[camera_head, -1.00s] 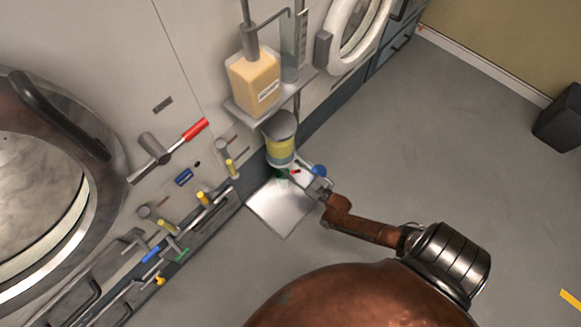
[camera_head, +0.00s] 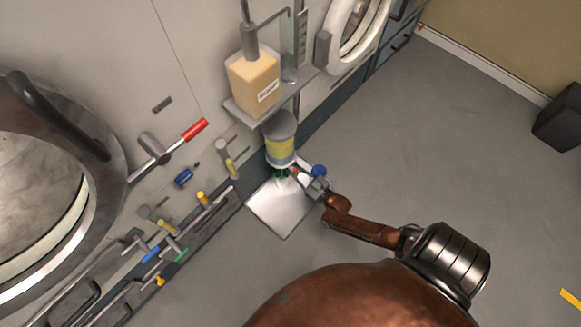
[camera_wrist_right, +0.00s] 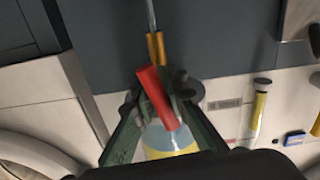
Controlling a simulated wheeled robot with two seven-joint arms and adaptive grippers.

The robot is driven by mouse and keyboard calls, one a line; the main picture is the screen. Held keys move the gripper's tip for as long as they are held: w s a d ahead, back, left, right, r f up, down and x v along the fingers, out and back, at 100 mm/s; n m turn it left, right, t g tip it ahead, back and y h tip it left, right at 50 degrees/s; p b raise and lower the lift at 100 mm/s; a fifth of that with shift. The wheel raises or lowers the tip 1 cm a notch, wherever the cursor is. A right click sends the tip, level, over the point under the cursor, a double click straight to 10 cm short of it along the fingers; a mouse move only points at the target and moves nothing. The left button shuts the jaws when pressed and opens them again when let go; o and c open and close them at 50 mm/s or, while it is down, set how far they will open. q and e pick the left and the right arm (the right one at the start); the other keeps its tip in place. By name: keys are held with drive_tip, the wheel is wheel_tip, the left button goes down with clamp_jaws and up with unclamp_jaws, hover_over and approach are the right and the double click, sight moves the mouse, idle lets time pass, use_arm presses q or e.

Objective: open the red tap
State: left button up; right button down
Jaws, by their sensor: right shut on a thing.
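The red tap's handle (camera_wrist_right: 157,98) is a short red bar in the right wrist view, lying between the dark green fingers of my right gripper (camera_wrist_right: 163,90). A pale bluish and yellow container (camera_wrist_right: 170,140) shows behind it, partly hidden by the gripper. In the head view my right gripper (camera_head: 290,174) is just under the yellow-banded canister (camera_head: 280,148) on the wall. It is shut on the red handle, which is mostly hidden there. My left gripper is not in view.
A separate red lever (camera_head: 195,130) and several coloured valves stick out of the wall at left. A bottle of orange liquid (camera_head: 254,82) stands on a shelf above the canister. A white tray (camera_head: 283,215) lies below.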

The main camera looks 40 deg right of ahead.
drive_tip(key=m, duration=0.3)
drive_tip(key=shift+f, duration=0.1)
drive_tip(key=c, duration=1.8)
unclamp_jaws()
drive_tip(key=s, duration=0.8)
drive_tip(key=s+d, duration=0.1)
drive_tip(key=s, duration=0.3)
drive_tip(key=shift+c, duration=0.2)
